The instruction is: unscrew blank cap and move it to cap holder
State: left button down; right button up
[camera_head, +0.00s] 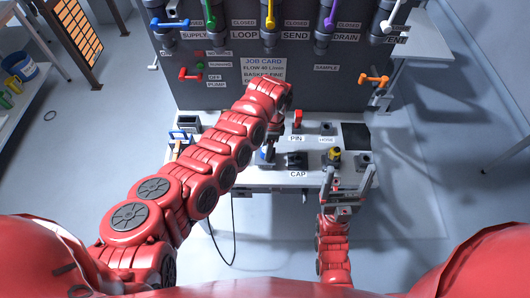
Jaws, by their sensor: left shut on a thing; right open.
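My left gripper (269,148) points down over the work shelf, just left of the cap holder. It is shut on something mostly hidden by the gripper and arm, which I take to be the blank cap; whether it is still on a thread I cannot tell. A small blue and pale part shows right beside the jaws. The cap holder (297,160) is a dark block behind the "CAP" label, and no cap is visible in it. My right gripper (349,178) is open and empty at the shelf's front edge, its fingers pointing away from me.
A yellow-and-black fitting (334,156) stands just beyond my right gripper. A red pin (297,118) stands behind the "PIN" label. A dark square (356,137) is at the shelf's right. The grey panel (212,100) with valve handles rises behind. A blue-handled item (179,135) is at left.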

pick_arm(q)
jog(key=shift+f+n+b, duration=0.2)
jog(key=shift+n+b, duration=0.15)
jog(key=shift+n, duration=1.15)
jog(key=shift+r+n, duration=0.2)
jog(key=shift+n, duration=0.3)
jog(key=shift+b, duration=0.3)
jog(key=shift+n+b, duration=0.4)
jog(key=shift+n, duration=0.3)
jog(key=shift+r, duration=0.25)
